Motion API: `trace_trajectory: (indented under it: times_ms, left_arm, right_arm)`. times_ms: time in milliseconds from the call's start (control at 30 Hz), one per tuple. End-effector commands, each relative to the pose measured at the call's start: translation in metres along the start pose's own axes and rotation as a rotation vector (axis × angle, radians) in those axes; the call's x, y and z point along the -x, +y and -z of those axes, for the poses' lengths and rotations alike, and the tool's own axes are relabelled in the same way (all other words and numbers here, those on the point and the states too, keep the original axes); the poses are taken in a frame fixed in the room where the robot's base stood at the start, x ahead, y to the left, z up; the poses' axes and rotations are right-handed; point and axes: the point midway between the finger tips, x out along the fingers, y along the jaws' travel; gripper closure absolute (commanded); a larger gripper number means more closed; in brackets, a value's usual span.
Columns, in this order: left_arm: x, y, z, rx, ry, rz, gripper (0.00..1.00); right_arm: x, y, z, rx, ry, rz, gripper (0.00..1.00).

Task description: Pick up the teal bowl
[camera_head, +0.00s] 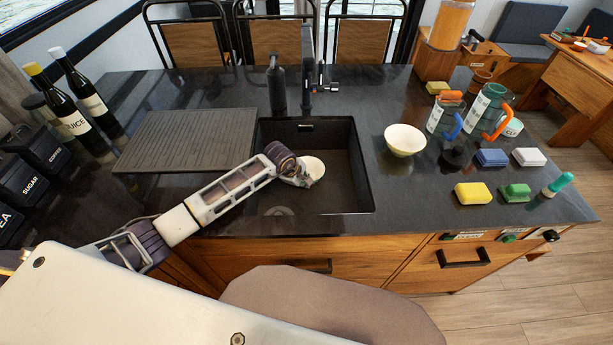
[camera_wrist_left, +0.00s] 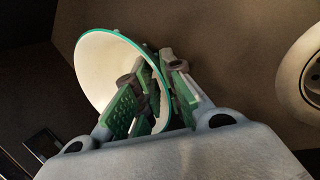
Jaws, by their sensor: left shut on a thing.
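The teal bowl is pale inside with a teal rim, and it shows large and tilted in the left wrist view (camera_wrist_left: 100,65). In the head view the bowl (camera_head: 314,166) is inside the dark sink, partly hidden by my left gripper (camera_head: 303,180). My left gripper, with green finger pads in the wrist view (camera_wrist_left: 155,88), is shut on the bowl's wall at the rim, one finger on each side. Whether the bowl touches the sink floor cannot be told. My right gripper is not in view.
The sink (camera_head: 366,190) has a tap (camera_head: 307,75) and a dark bottle (camera_head: 277,85) behind it. A ribbed drainboard (camera_head: 185,140) lies left. A cream bowl (camera_head: 405,138), jugs (camera_head: 447,113), sponges (camera_head: 473,193) and a brush (camera_head: 558,185) stand right. Bottles (camera_head: 84,90) stand far left.

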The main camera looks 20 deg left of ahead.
Motion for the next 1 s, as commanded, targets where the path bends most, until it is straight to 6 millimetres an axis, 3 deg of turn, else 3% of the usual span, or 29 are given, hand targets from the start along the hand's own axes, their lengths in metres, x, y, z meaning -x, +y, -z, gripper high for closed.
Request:
trace_trajectory:
  times_ms: [267, 800, 1000]
  left_arm:
    - [0.007, 0.003, 0.0, 0.0, 0.001, 0.0, 1.0]
    - [0.071, 0.033, -0.011, -0.002, 0.001, -0.002, 1.0]
    - [0.087, 0.04, -0.013, 0.0, 0.0, -0.001, 1.0]
  right_arm:
    - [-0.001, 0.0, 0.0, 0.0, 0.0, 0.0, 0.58]
    - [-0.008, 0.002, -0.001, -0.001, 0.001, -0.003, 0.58]
    - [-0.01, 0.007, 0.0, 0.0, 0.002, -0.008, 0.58]
